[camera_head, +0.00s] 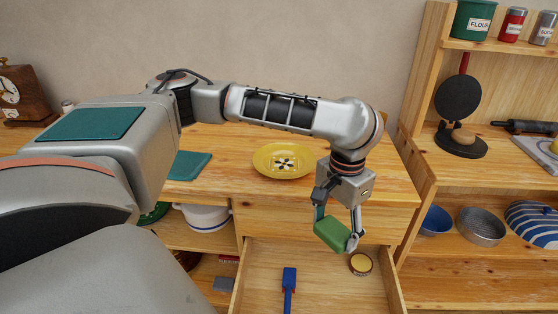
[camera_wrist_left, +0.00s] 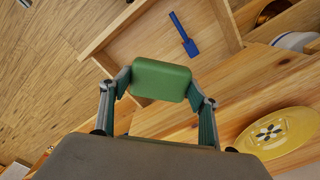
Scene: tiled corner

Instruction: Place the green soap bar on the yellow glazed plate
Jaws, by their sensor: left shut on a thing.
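The green soap bar (camera_head: 331,234) is held between the fingers of my left gripper (camera_head: 338,228), above the open drawer. In the left wrist view the green soap bar (camera_wrist_left: 160,80) sits between both fingertips of the left gripper (camera_wrist_left: 160,86). The yellow glazed plate (camera_head: 262,168) lies on the wooden counter, behind and to the left of the gripper in the head view. It has a dark flower pattern at its centre. The yellow plate (camera_wrist_left: 297,140) also shows at the lower right of the left wrist view. My right gripper is not in view.
The open drawer (camera_head: 262,262) holds a blue brush-like tool (camera_head: 289,282) and a small round yellow tin (camera_head: 361,263). A teal cloth or board (camera_head: 190,166) lies left of the plate. Wooden shelves with bowls (camera_head: 480,228) stand at the right. A clock (camera_head: 18,95) is far left.

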